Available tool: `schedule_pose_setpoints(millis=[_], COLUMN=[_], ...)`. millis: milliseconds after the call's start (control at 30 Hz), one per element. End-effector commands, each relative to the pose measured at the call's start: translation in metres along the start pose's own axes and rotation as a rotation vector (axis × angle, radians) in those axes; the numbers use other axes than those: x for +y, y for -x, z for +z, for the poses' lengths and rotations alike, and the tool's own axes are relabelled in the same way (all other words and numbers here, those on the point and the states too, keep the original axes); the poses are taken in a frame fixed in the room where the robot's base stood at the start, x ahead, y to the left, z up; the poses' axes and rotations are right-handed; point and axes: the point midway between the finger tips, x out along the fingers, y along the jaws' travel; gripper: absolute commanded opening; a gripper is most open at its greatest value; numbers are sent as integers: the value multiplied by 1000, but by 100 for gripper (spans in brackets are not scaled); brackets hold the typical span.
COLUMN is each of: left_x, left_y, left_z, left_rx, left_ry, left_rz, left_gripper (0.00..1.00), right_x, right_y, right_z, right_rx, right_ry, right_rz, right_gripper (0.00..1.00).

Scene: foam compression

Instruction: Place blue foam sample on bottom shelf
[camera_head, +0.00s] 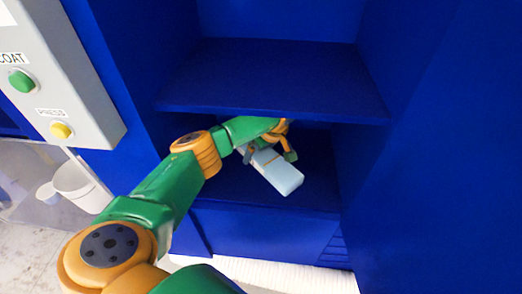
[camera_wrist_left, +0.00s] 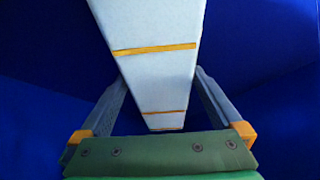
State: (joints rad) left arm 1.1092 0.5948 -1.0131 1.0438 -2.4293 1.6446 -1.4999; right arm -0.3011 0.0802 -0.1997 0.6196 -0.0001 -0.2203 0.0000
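The blue foam sample (camera_head: 279,173) is a pale blue block with thin orange bands. It is in the lower compartment, tilted in the head view, its near end towards the front edge of the bottom shelf (camera_head: 235,190). My left gripper (camera_head: 270,154) reaches in under the upper shelf with one finger on each side of the foam. In the left wrist view the foam (camera_wrist_left: 158,75) runs between the two fingers (camera_wrist_left: 160,85), whose tips meet its sides. Whether its underside touches the shelf cannot be told. My right gripper is not in view.
The upper shelf (camera_head: 270,80) hangs close above my left arm. Blue cabinet walls (camera_head: 430,150) stand on both sides. A grey panel with a green button (camera_head: 20,81) and a yellow button (camera_head: 61,130) is at the left, above a white container (camera_head: 78,186).

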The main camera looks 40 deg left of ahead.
Motion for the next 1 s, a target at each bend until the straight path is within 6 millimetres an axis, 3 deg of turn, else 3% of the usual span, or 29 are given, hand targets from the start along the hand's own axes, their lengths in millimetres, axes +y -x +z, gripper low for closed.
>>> schedule_pose_setpoints(millis=[133, 400, 533, 700, 1000], left_x=[1, 1, 1, 0, 0], left_y=[19, 47, 57, 61, 61], left_z=[2, 78, 100, 110, 110], left_rx=[1, -1, 0, 0, 0], left_ry=[-5, -7, -4, 0, 0], left_rz=[4, 3, 2, 1, 1], left_gripper=[100, 100, 100, 100, 100], right_x=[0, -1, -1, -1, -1], right_y=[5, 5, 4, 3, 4], right_z=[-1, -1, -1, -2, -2], right_rx=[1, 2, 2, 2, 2], right_ry=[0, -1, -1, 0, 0], right_rz=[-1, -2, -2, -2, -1], right_gripper=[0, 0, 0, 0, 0])
